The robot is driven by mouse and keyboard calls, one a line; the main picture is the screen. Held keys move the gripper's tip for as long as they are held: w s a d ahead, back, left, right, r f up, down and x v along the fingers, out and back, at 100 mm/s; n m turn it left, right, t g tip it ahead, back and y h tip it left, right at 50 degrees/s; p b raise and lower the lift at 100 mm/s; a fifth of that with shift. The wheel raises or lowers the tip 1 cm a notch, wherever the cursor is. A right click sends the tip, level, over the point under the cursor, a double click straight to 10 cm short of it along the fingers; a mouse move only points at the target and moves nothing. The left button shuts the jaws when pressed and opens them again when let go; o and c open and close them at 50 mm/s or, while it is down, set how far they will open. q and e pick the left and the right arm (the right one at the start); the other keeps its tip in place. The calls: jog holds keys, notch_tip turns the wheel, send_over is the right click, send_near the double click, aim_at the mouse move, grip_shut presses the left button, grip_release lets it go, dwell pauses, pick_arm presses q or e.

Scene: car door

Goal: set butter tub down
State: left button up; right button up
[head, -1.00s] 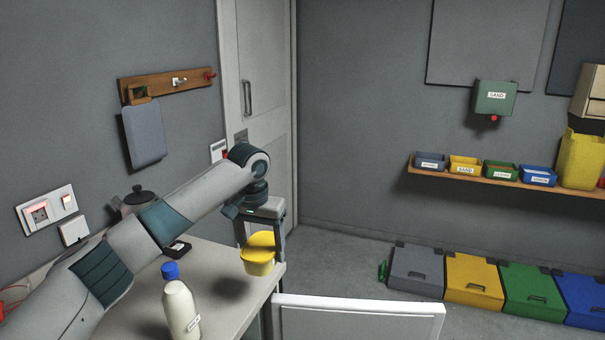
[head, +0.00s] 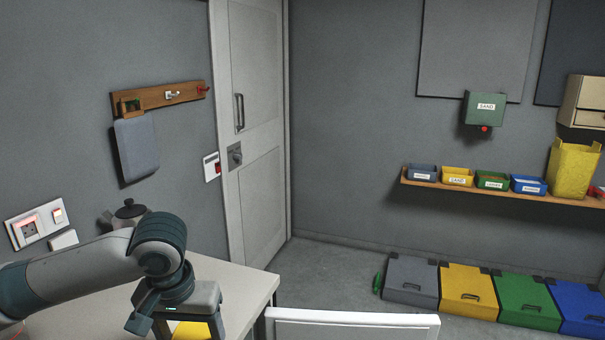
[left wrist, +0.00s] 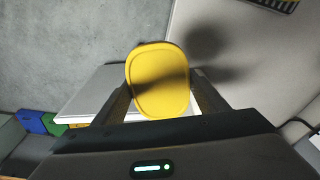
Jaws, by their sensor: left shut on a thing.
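The yellow butter tub (left wrist: 157,82) is between the two fingers of my left gripper in the left wrist view, its flat lid facing the camera. In the head view only a small yellow part of the tub (head: 193,332) shows at the bottom edge. My left gripper (head: 188,330) is shut on it over the pale table (head: 238,288). A dark shadow lies on the pale surface beside the tub in the wrist view. The tub's underside is hidden, so any contact with the table cannot be seen. My right gripper is not in view.
A dark pot (head: 130,212) stands at the table's back, near the wall sockets (head: 28,229). A white panel (head: 350,325) rises just right of the table. Coloured bins (head: 470,292) stand on the floor at right. Bare tabletop shows right of my gripper.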

pick_arm(q)
jog(key=shift+s+a+f, duration=0.1)
jog(key=shift+s+a, duration=0.1)
jog(key=shift+s, duration=0.4)
jog(key=shift+s+a+f, duration=0.1)
jog(key=shift+s+a, duration=0.1)
jog(key=shift+s, duration=0.35)
jog(key=shift+w+d+r, duration=0.1)
jog(key=shift+d, duration=0.05)
dwell(0.9)
